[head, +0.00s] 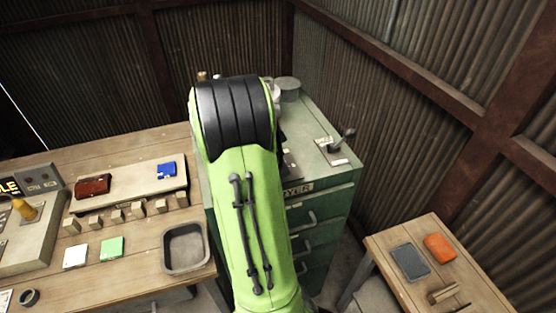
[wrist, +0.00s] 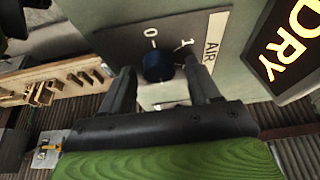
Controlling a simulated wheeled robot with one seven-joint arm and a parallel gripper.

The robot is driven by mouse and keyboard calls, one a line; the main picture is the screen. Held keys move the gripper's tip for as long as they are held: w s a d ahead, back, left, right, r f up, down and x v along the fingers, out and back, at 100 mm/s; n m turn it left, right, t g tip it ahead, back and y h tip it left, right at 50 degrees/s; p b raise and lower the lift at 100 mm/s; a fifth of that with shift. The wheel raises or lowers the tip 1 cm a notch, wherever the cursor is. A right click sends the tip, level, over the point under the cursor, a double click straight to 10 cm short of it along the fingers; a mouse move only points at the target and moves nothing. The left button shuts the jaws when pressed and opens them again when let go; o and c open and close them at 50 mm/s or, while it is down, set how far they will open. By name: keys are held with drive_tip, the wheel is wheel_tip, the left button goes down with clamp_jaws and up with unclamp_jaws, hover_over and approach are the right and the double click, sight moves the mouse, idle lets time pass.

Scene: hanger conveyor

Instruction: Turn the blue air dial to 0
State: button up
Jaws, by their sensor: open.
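My gripper (wrist: 159,68) is open, with one dark finger on each side of the dial. I cannot tell whether either finger touches it, and the dial's pointer is not clear. In the head view my green arm hides the gripper and the dial.
A lit DRY sign (wrist: 290,48) stands right of the panel. A green drawer cabinet (head: 325,200) carries a lever (head: 345,140). A workbench (head: 130,275) with a grey tray (head: 186,270) is at left; a small table (head: 395,285) is at right.

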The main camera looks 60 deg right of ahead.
drive_tip(key=c, duration=1)
